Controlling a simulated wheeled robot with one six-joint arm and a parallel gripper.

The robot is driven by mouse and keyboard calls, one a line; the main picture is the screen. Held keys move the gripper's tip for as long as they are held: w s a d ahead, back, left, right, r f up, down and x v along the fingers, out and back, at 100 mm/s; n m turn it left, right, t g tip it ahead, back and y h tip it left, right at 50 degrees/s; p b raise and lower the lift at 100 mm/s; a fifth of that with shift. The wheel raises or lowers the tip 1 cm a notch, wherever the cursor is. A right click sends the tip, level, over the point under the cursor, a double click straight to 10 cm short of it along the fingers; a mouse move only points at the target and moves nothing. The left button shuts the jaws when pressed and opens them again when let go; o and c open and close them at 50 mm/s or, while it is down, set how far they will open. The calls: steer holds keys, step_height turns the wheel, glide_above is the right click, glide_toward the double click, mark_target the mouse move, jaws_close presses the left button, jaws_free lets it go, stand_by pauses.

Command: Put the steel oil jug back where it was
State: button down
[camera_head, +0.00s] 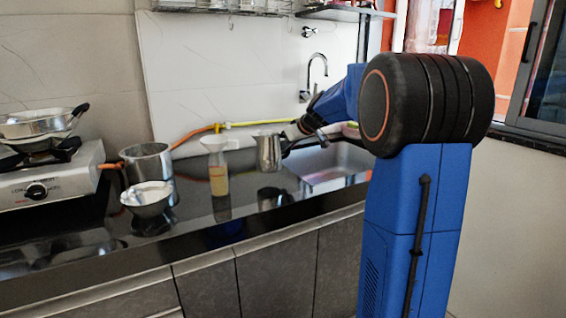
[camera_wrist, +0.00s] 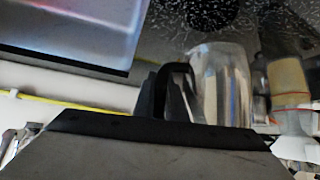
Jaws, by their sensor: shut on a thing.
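The steel oil jug (camera_head: 268,152) is a small shiny metal jug with a dark handle. It is upright at the counter, between a bottle of yellowish liquid and the sink; I cannot tell whether its base touches the counter. My gripper (camera_head: 290,146) reaches in from the right and is shut on the jug's handle. In the wrist view the jug (camera_wrist: 222,85) appears upside down, with its black handle at the gripper (camera_wrist: 170,100). The fingertips are partly hidden.
The oil bottle (camera_head: 217,168) stands just left of the jug. A steel pot (camera_head: 148,166) and bowl (camera_head: 147,200) stand farther left, beside the stove (camera_head: 50,180). The sink (camera_head: 335,165) is at right. A yellow hose (camera_head: 262,122) runs behind. The front counter is clear.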

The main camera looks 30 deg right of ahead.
steer(key=shift+f, duration=2.15)
steer(key=shift+f, duration=0.2)
steer(key=c, duration=1.8)
jaws_free()
